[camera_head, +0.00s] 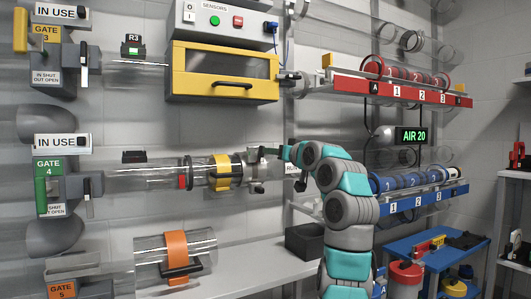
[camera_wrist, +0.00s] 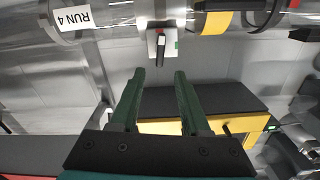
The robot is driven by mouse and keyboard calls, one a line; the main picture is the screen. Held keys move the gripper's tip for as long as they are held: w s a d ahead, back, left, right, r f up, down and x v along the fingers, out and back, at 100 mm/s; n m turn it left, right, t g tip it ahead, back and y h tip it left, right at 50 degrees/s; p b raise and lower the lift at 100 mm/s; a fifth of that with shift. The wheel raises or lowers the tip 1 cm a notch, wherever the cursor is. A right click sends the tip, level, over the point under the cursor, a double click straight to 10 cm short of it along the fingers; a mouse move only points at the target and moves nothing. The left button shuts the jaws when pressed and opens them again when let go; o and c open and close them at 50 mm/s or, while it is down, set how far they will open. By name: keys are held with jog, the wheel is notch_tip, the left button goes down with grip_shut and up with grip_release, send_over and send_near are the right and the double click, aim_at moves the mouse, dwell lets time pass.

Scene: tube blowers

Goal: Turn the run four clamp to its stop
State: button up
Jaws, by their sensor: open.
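The run four tube runs across the top of the wrist view, with a "RUN 4" label (camera_wrist: 72,20) at upper left. The run four clamp (camera_wrist: 161,42) is a pale plate with a dark lever and a small green mark beside it. In the head view the clamp (camera_head: 257,168) sits on the tube right of the yellow band, partly unclear. My gripper (camera_wrist: 158,77) is open and empty, its two green fingers pointing at the clamp lever, apart from it. In the head view my gripper (camera_head: 290,153) is beside the tube's right end, small and partly hidden by my arm.
A yellow band (camera_head: 222,172) circles the tube left of the clamp. A yellow-framed box (camera_head: 222,73) hangs above. A green gate 4 (camera_head: 47,184) is at the tube's left end. Red (camera_head: 400,88) and blue (camera_head: 425,201) racks stand at right. A dark box (camera_head: 304,241) sits below.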

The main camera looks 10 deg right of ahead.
aim_at(260, 153)
jog(key=p+x, duration=0.1)
jog(key=x, duration=0.6)
jog(key=shift+w, duration=0.3)
jog(key=shift+c, duration=0.3)
grip_shut()
